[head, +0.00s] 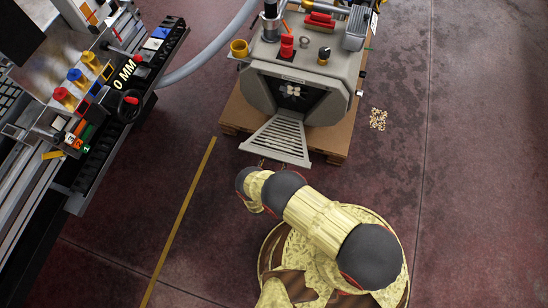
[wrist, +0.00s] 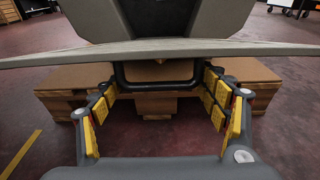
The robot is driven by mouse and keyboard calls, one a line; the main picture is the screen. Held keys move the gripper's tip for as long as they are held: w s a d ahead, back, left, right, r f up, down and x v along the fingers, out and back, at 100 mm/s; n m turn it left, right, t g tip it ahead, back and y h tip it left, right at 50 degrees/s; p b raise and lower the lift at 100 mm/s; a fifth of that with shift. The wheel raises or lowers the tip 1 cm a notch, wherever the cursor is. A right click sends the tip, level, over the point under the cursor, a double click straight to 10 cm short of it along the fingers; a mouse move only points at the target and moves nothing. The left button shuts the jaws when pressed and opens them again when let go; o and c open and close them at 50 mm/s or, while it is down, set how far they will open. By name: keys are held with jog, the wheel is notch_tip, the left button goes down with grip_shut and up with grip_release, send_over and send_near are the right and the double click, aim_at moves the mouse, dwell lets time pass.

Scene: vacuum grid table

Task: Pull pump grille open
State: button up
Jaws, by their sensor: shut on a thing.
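The pump (head: 345,75) is a grey housing with a dark front opening and a fan (head: 293,91) showing inside. Its slatted grille (head: 279,139) is swung out and down from the opening, sloping toward me. In the wrist view the grille (wrist: 250,48) shows nearly edge-on as a wide grey plate, with a black loop handle (wrist: 155,87) under it. My gripper (wrist: 158,90) has its yellow-padded fingers on either side of the handle and is shut on it. In the head view my gripper (head: 262,164) is small and partly hidden by my wrist, just below the grille's lower edge.
The pump stands on a wooden pallet (head: 232,114). A machine bench (head: 70,110) with coloured knobs stands at the left. A grey hose (head: 212,48) runs to the pump. A yellow floor line (head: 180,220) lies left of my arm. The floor at right is mostly clear.

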jog(key=shift+d+r, duration=0.1)
jog(key=shift+r, duration=0.1)
jog(key=o, duration=1.4)
jog(key=v, duration=1.2)
